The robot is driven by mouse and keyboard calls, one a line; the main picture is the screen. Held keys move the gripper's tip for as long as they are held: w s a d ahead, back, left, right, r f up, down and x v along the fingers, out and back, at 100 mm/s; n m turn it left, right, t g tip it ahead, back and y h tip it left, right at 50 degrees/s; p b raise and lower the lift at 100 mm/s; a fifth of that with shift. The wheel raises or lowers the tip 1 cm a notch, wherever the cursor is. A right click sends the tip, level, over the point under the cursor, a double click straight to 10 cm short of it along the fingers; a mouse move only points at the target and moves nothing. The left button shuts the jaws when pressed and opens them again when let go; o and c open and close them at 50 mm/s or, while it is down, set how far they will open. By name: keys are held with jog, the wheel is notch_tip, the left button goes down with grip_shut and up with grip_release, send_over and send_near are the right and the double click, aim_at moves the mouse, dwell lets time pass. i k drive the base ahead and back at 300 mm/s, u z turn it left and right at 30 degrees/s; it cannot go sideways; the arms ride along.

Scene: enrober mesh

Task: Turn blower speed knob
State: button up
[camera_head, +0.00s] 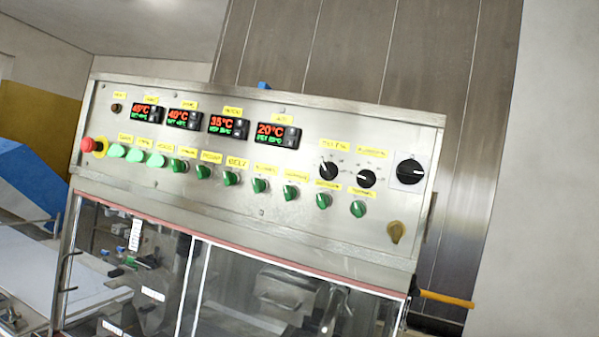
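A steel control panel (240,200) fills the middle of the view, tilted down to the right. Near its right end are two small black dial knobs, a left one (328,170) and a right one (366,178), with yellow labels above. The right dial's label (372,153) is too blurred to read for certain, so I cannot tell surely which is the blower speed knob. A larger black rotary switch (410,171) sits on a pale plate further right. My gripper is not in view, and nothing touches the knobs.
Several green knobs and lit buttons (230,178) run below four-colour-text displays such as the rightmost one (271,134). A red emergency stop (88,145) is at the left end. A brass-coloured knob (396,232) is lower right. Glazed doors (240,290) lie below; an orange bar (445,299) juts right.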

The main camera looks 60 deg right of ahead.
aim_at(366, 178)
jog(key=z, duration=1.25)
jog(key=k, duration=0.9)
jog(key=z, duration=0.2)
jog(key=i, duration=1)
jog(key=z, duration=0.05)
